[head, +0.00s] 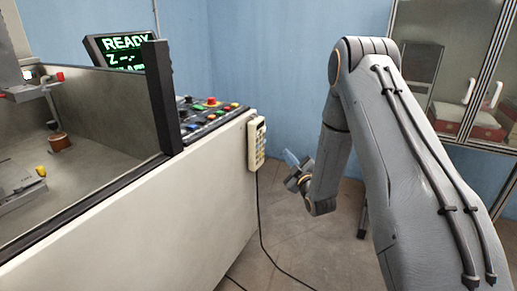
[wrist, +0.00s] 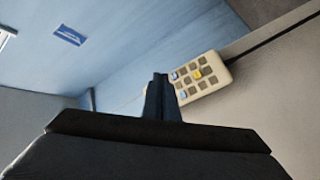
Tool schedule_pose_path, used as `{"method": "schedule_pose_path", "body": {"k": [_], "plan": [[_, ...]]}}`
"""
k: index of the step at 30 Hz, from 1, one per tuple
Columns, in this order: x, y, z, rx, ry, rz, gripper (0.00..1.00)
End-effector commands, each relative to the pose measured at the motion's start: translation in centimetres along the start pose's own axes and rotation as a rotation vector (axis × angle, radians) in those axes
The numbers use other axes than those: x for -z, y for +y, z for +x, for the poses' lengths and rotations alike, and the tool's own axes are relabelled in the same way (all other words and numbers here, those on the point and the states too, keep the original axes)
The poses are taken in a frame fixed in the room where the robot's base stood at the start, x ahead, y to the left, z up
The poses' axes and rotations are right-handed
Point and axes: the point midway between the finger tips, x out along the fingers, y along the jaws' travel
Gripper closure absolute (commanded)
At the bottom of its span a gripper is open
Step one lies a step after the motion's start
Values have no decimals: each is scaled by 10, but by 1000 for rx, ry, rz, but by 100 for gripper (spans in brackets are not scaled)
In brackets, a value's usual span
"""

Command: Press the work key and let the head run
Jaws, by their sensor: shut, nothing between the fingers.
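A cream hand pendant (head: 256,144) with a small keypad hangs on the right end of the machine's pale front panel. In the wrist view the pendant (wrist: 208,69) shows several grey keys, blue keys and one yellow key (wrist: 197,74). I cannot read any label, so I cannot tell which is the work key. My gripper (head: 289,158) is shut and empty, to the right of the pendant and apart from it. In the wrist view its fingertips (wrist: 160,78) overlap the pendant's left end. The machine head (head: 10,42) is partly seen at the far left.
A screen (head: 124,48) reads READY and Z with dashes. A control panel (head: 208,113) carries several coloured buttons. A dark-framed guard (head: 160,95) encloses the work tank. A black cable (head: 262,225) runs from the pendant to the floor. A glass cabinet (head: 455,70) stands at right.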

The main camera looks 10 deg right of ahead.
Motion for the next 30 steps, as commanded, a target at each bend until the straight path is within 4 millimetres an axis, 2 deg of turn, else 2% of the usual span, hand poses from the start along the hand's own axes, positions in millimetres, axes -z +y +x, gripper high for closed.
{"method": "schedule_pose_path", "body": {"k": [8,21,30], "plan": [[10,-11,13,2,3,0,100],[37,-38,51,1,1,1,100],[45,-44,61,0,0,1,100]]}}
